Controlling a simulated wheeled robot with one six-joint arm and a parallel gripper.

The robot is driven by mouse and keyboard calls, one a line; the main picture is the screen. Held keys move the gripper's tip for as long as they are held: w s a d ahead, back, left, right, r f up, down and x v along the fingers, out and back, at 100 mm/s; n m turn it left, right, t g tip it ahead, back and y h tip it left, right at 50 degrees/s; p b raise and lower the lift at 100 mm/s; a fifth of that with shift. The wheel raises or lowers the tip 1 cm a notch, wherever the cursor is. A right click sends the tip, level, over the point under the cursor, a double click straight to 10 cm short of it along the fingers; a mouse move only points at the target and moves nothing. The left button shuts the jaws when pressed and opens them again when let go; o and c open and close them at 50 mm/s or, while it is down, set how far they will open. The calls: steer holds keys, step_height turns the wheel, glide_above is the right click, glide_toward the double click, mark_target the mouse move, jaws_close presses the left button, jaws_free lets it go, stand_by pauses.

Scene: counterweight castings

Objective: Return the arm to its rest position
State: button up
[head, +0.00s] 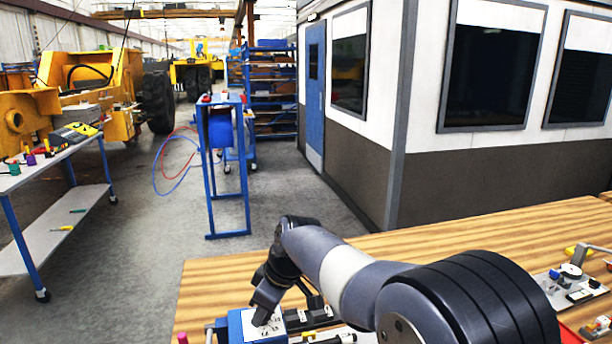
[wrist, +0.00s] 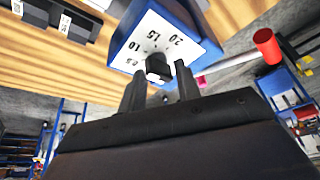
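My arm reaches over the wooden table in the head view, bent down at the wrist. My gripper (head: 265,314) is at a blue box (head: 238,326) with a white face. In the wrist view, the blue box (wrist: 208,58) has a white dial face (wrist: 150,30) marked 0.5, 1.0, 1.5 and 2.0, with a black knob (wrist: 158,68). My gripper's fingers (wrist: 160,76) stand apart, one on each side of the knob, with a narrow gap visible. Whether the tips touch the knob is hard to tell. Nothing else is between the fingers.
The wooden table (head: 480,245) is bare behind my arm. Black parts (head: 312,316) lie beside the blue box. A plate with small fittings (head: 572,285) is at the right. A blue stand (head: 228,165) and a white cart (head: 60,215) stand on the floor beyond.

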steer(key=m, duration=0.2)
steer(key=m+t+h+p, duration=0.1)
steer(key=m, duration=0.2)
steer(key=shift+s+a+r+m+t, duration=0.1)
steer(key=shift+s+a+m+t, duration=0.05)
steer(key=shift+m+t, duration=0.15)
steer(key=shift+a+m+t+h+p, duration=0.1)
steer(key=shift+m+t+h+p, duration=0.3)
steer(key=shift+m, duration=1)
steer(key=shift+m+t+h+p, duration=0.15)
steer(key=shift+m+h, duration=0.45)
steer(key=shift+m, duration=0.8)
steer(key=shift+b+v, duration=0.3)
steer(key=shift+v, duration=0.75)
